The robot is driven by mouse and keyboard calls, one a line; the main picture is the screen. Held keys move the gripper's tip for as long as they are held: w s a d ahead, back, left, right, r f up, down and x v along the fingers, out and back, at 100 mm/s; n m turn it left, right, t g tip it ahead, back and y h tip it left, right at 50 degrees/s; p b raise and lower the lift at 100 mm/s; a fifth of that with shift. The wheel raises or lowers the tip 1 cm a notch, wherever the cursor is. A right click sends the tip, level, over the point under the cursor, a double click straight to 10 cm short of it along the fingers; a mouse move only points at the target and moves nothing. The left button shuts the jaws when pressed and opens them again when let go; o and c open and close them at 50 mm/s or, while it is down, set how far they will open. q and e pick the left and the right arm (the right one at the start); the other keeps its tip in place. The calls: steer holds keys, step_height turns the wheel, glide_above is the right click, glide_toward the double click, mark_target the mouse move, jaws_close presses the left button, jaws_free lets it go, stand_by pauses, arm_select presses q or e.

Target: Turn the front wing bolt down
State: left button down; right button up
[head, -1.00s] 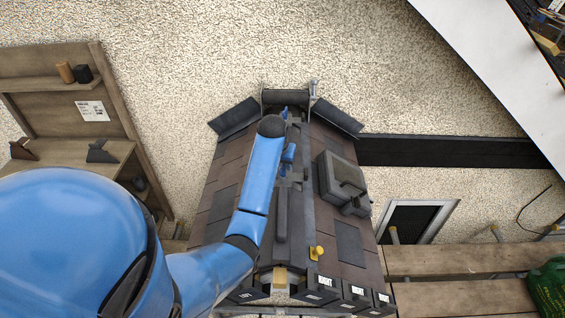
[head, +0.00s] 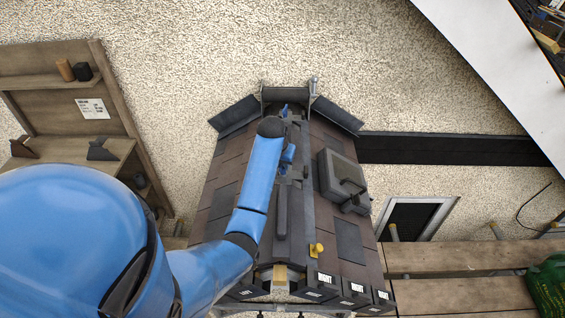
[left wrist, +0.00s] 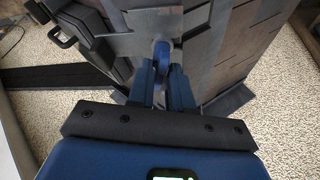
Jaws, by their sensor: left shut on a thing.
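My left gripper (head: 288,154) is over the far part of the small roof's ridge, partly hidden by my own wrist in the head view. In the left wrist view its fingers (left wrist: 163,66) are closed on a small rounded blue piece (left wrist: 161,50), which looks like the wing bolt. The piece stands at the grey ridge strip (left wrist: 152,20). Its thread and lower end are hidden, so I cannot tell how far down it sits. My right gripper is in neither view.
A yellow knob-like piece (head: 316,250) is at the near end of the ridge. A grey case (head: 340,176) sits on the right slope. Black boxes with white labels (head: 352,290) line the near edge. Wooden planks (head: 460,258) lie at the right, a wooden shelf (head: 75,140) at the left.

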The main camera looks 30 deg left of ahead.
arm_select(q)
steer(key=shift+m, duration=0.5)
steer(key=c, duration=1.2)
jaws_free()
steer(key=shift+s+r, duration=0.15)
steer(key=shift+r, duration=0.35)
steer(key=shift+b+v, duration=0.35)
steer(key=shift+v, duration=4.6)
